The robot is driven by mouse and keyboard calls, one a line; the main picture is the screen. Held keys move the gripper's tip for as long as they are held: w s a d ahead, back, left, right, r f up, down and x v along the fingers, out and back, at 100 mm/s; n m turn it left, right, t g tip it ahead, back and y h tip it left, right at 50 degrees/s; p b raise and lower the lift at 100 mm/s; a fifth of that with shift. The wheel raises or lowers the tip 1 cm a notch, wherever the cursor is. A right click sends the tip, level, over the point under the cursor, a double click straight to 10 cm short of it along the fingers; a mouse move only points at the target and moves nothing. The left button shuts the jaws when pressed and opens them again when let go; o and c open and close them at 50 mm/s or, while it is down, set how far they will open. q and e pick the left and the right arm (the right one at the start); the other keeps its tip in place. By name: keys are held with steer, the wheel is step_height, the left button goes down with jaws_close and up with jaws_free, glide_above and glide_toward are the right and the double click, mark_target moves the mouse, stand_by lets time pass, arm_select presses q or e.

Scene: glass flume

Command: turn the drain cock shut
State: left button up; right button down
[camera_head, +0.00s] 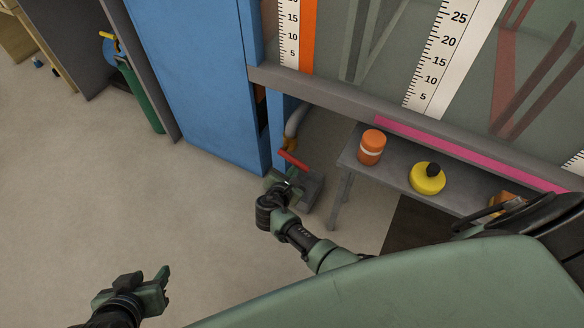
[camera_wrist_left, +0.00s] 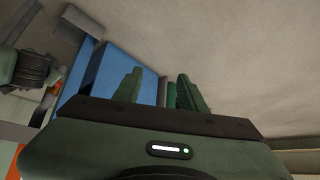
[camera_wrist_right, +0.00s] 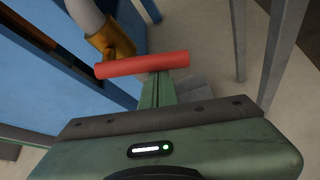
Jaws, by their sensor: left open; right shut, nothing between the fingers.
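The drain cock shows under the flume as a brass-coloured body (camera_head: 290,144) with a red lever handle (camera_head: 293,160), on a pale curved pipe (camera_head: 296,121). In the right wrist view the red handle (camera_wrist_right: 142,64) lies nearly level across the picture, just below the brass body (camera_wrist_right: 110,41). My right gripper (camera_head: 287,183) is shut and empty, close beside the handle. Its fingers (camera_wrist_right: 158,88) reach up to the handle's edge; I cannot tell whether they touch it. My left gripper (camera_head: 163,281) is open and empty over bare floor, and its spread fingers show in the left wrist view (camera_wrist_left: 158,84).
A grey bench (camera_head: 345,157) right of the cock carries an orange jar (camera_head: 372,147) and a yellow container (camera_head: 427,180). A blue panel (camera_head: 205,75) stands left of it. A grey block (camera_head: 312,188) is on the floor beside my right gripper. The floor to the left is clear.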

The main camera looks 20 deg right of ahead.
arm_select(q)
steer(key=shift+s+a+g+y+p, duration=0.5)
steer(key=shift+s+a+g+p, duration=0.95)
steer(key=shift+s, duration=2.1)
arm_select(e)
steer(key=shift+s+d+r+n+g+h+p, duration=0.15)
steer(key=shift+r+n+g+h+p, duration=0.1)
steer(key=shift+r+n+g+p, duration=0.25)
steer(key=shift+s+d+r+n+g+h+p, duration=0.1)
steer(key=shift+r+n+g+h+p, duration=0.15)
steer(key=shift+r, duration=0.35)
arm_select(q)
steer(key=shift+g, duration=0.65)
steer(key=x, duration=0.5)
steer(key=shift+s+d+f, duration=0.1)
steer(key=shift+s+d, duration=0.05)
steer(key=shift+d, duration=0.25)
steer(key=shift+f, duration=0.1)
arm_select(e)
steer(key=shift+f, duration=0.15)
